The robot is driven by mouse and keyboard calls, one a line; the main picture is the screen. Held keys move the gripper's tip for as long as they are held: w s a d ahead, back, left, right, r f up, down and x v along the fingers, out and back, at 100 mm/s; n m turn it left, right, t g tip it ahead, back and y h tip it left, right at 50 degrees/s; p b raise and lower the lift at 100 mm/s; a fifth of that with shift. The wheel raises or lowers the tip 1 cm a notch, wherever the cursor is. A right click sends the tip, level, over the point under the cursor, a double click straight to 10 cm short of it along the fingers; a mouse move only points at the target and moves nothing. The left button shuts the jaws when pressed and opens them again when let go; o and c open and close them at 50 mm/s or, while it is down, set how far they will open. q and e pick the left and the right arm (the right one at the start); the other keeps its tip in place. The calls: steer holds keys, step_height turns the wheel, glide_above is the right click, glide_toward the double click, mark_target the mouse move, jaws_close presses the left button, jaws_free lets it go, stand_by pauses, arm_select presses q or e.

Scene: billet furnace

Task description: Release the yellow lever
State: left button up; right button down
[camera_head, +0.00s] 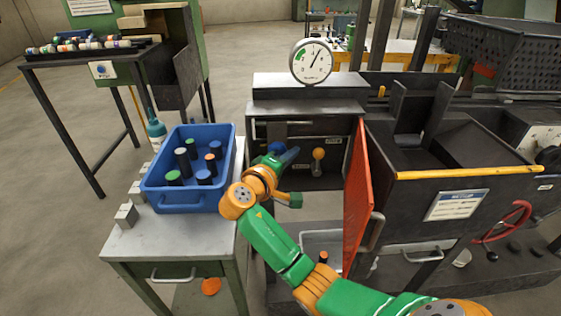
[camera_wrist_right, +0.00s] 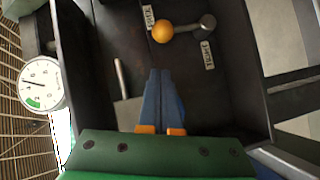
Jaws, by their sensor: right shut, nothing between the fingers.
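The yellow lever (camera_head: 318,154) has a round yellow knob and sits inside the dark open box of the machine. In the right wrist view the lever (camera_wrist_right: 165,33) lies ahead of the fingertips, its knob joined by a short arm to a grey pivot between two labels. My right gripper (camera_head: 289,156) is at the opening of the box, left of the lever. Its blue fingers (camera_wrist_right: 160,73) are shut together with nothing between them, apart from the knob. My left gripper is not in view.
An orange-red door (camera_head: 357,196) stands open right of the box. A gauge (camera_head: 311,61) sits on top. A blue bin (camera_head: 183,202) with several cylinders is on the table (camera_head: 133,243) to the left. A grey tray (camera_head: 312,240) lies below the box.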

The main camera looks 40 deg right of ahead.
mark_target(316, 149)
steer(key=d, duration=0.1)
steer(key=s+d, duration=0.1)
steer(key=d+f, duration=0.1)
steer(key=shift+s+d+p, duration=0.15)
steer(key=shift+s+p, duration=0.05)
steer(key=shift+p, duration=0.15)
steer(key=shift+s+d+r+m+p, duration=0.2)
steer(key=shift+m+p, duration=0.1)
steer(key=shift+p, duration=0.25)
steer(key=shift+d+y, duration=0.1)
steer(key=shift+y, duration=0.3)
steer(key=shift+s+d+r+m+y+p, duration=0.2)
steer(key=shift+d+r+m+y+p, duration=0.25)
steer(key=shift+p, duration=0.65)
steer(key=shift+s+d+f+m+y+p, duration=0.1)
steer(key=shift+s+d+m+p, duration=0.15)
steer(key=shift+d+p, duration=0.35)
steer(key=shift+s+d+m+y+p, duration=0.2)
steer(key=shift+s+d+p, duration=0.2)
steer(key=shift+p, duration=0.35)
steer(key=shift+s+d+f+m+y+p, duration=0.1)
steer(key=shift+s+d+m+p, duration=0.15)
steer(key=shift+d+p, duration=0.3)
steer(key=shift+s, duration=0.1)
